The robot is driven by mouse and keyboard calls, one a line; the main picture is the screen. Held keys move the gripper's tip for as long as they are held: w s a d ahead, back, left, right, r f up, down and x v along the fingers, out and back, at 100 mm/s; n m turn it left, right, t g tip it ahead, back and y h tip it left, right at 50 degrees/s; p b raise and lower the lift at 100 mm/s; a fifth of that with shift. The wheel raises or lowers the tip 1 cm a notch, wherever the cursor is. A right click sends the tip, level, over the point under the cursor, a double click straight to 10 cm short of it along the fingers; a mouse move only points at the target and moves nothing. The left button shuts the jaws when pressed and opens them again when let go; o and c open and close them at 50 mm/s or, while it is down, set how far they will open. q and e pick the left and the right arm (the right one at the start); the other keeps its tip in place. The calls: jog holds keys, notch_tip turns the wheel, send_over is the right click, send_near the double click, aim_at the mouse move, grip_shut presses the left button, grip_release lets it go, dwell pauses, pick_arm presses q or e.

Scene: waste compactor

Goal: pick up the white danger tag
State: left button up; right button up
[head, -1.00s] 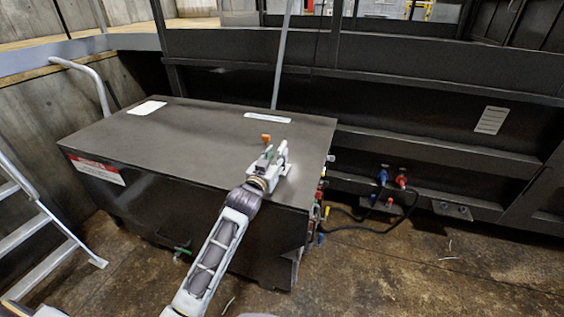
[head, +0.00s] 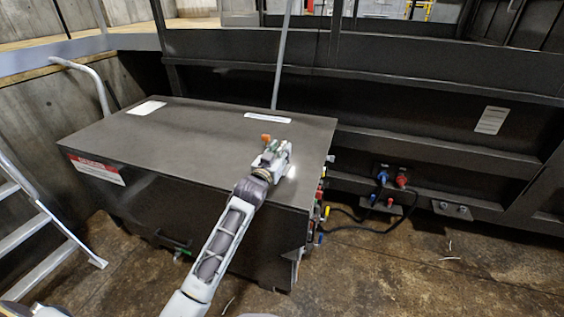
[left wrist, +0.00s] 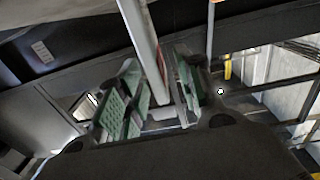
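My left gripper (head: 270,150) is over the near right part of the dark cabinet's top, pointing away from me. In the left wrist view its two green-padded fingers (left wrist: 157,95) stand apart, so it is open. A pale pole with a thin red strip shows between and beyond them; I cannot tell whether anything touches the pads. A small white patch (head: 291,172) shows beside the gripper in the head view; I cannot tell whether it is the danger tag. No loose tag is clearly readable. An orange tip (head: 266,137) shows at the gripper's far end. My right gripper is out of view.
The dark cabinet (head: 200,132) bears two white labels on top (head: 147,108) (head: 268,117) and a red-and-white label (head: 96,170) in front. Coloured connectors (head: 321,195) line its right side. A pole (head: 282,55) rises behind; a ladder (head: 40,235) stands left.

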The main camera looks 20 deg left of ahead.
pick_arm(q)
jog(key=shift+w+d, duration=0.1)
jog(key=shift+w, duration=0.85)
grip_shut()
